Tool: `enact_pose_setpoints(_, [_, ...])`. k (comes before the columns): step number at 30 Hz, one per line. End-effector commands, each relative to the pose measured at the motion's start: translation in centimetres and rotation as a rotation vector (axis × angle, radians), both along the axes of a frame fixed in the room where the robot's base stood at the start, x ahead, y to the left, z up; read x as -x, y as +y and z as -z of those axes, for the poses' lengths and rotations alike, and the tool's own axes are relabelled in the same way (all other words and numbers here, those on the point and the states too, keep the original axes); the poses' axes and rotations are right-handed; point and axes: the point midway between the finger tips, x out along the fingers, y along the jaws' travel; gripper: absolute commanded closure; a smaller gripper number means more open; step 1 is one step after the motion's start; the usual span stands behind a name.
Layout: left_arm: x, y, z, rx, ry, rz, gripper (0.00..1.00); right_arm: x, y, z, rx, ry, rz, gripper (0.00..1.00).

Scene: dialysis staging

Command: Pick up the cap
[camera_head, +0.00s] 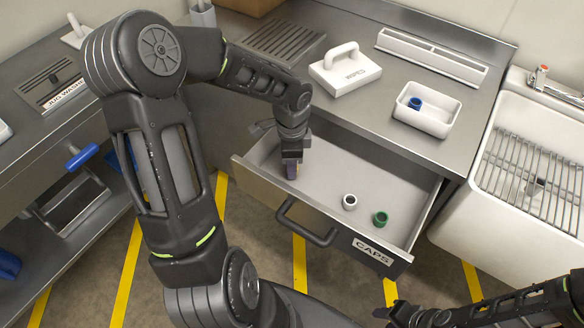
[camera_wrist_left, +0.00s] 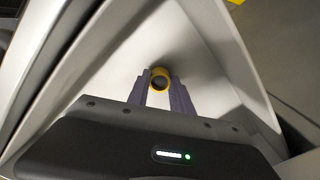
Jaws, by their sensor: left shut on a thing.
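The open drawer labelled CAPS (camera_head: 330,165) holds a white cap (camera_head: 349,201) and a green cap (camera_head: 381,218) near its front right. My left gripper (camera_head: 291,172) reaches down into the drawer's left part. In the left wrist view its two purple fingers (camera_wrist_left: 161,90) are shut on a yellow cap (camera_wrist_left: 160,72), a short ring with a dark opening. In the head view the fingers hide most of this cap. My right gripper (camera_head: 390,312) is low at the bottom edge, away from the drawer, and its finger opening is unclear.
On the steel counter above the drawer are a white tray (camera_head: 444,118) with a blue cap (camera_head: 415,103) in it, and a white wipes box (camera_head: 345,74). A sink with a wire rack (camera_head: 525,175) stands at the right. The drawer walls enclose my left gripper closely.

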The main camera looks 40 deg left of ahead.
Motion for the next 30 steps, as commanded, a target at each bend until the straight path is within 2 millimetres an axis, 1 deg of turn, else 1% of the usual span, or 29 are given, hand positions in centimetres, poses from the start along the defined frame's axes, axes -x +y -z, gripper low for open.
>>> enact_pose_setpoints(4, [0.0,0.0,-0.5,-0.001,-0.001,0.0,1.0,0.0,0.0,-0.1,0.0,0.0,0.0,0.64])
enact_pose_setpoints(7, [-0.1,0.0,-1.5,-0.002,-0.002,0.0,1.0,0.0,0.0,-0.3,0.0,0.0,0.0,0.64])
enact_pose_setpoints(11, [-0.1,0.1,-3.8,-0.004,-0.005,0.0,1.0,0.0,0.0,-0.7,0.0,0.0,0.0,0.64])
enact_pose_setpoints(15, [-0.1,0.0,-6.6,-0.002,-0.003,-0.001,1.0,0.0,0.0,-1.0,0.0,0.0,0.0,0.64])
enact_pose_setpoints(18, [-0.1,0.0,-8.3,-0.002,-0.004,0.0,1.0,0.0,0.0,-1.2,0.0,0.0,0.001,0.64])
enact_pose_setpoints(21, [-0.1,0.0,-9.4,0.0,-0.002,0.0,1.0,0.0,0.0,-1.2,0.0,0.0,0.001,0.64])
enact_pose_setpoints(24, [0.0,0.0,-10.0,-0.001,-0.001,0.001,1.0,0.0,0.0,-1.3,0.0,0.0,0.001,0.64])
enact_pose_setpoints(30, [0.0,0.0,-10.0,0.0,0.0,0.001,1.0,0.0,0.0,-1.2,0.0,0.0,0.001,0.64])
